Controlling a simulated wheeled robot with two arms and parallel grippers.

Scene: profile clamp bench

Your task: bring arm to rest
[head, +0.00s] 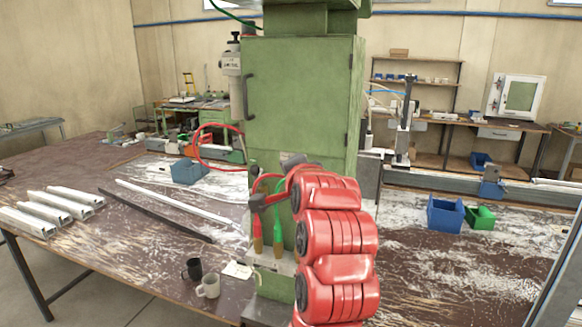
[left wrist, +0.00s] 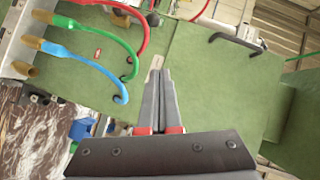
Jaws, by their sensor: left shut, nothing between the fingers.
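My left gripper (left wrist: 155,64) shows in the left wrist view with its two grey fingers together and nothing between them. The fingers point along the front of the green cabinet (head: 300,95), whose flat panel also fills much of the left wrist view (left wrist: 205,90). I cannot tell how far they are from it. In the head view my red arm stands in front of the cabinet and hides its lower right part. The fingers are hard to make out there. My right gripper is not in view.
Red, green and blue hoses (left wrist: 97,72) with brass ends hang close to my left gripper. A dark cup (head: 193,269) and a pale mug (head: 209,286) stand near the front edge. Pale profiles (head: 48,210) lie at left. Blue (head: 445,216) and green (head: 480,217) bins stand at right.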

